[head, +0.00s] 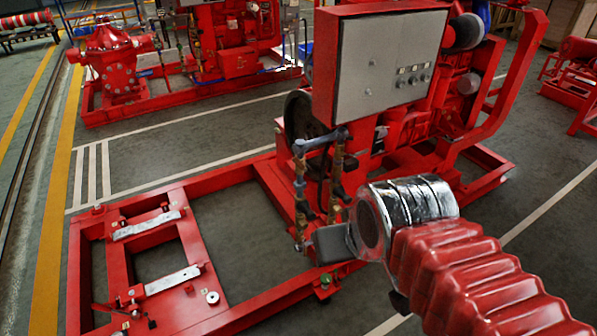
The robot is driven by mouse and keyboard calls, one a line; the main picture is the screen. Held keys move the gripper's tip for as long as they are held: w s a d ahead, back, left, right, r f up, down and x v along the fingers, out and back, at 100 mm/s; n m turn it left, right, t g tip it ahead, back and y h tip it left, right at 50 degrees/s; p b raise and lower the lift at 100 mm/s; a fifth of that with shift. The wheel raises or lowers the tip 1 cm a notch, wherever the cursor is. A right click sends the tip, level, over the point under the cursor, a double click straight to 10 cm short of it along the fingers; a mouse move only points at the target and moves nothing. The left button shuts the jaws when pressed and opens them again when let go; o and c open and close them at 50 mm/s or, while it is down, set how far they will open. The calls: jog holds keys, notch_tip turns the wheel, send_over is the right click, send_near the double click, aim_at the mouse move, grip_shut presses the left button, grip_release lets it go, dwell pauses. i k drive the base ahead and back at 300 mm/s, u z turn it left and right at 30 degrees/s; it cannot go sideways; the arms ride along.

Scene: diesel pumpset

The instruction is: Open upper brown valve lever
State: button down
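The valve pipework (300,175) stands at the front left of the red pumpset, below the grey control box. It has a blue-grey pipe across the top and two upright branches with brass-brown fittings (338,160). The brown levers are too small to tell apart from these fittings, so I cannot tell the upper lever's position. My arm enters from the lower right, with a red ribbed sleeve and a silver-wrapped wrist. My gripper (331,243) shows as a grey flat part in front of the lower pipework. Its fingertips are not clear, and I see nothing held.
The grey control box (385,65) overhangs just above and right of the pipework. The red base frame (230,312) runs below and to the left, with metal plates on its crossbars. Grey floor (150,145) is open behind the frame. Another red pumpset stands at the back.

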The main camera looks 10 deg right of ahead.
aim_at(296, 160)
jog(key=u, duration=1.7)
jog(key=k, duration=0.7)
jog(key=z, duration=0.55)
jog(key=i, duration=1)
jog(key=z, duration=0.05)
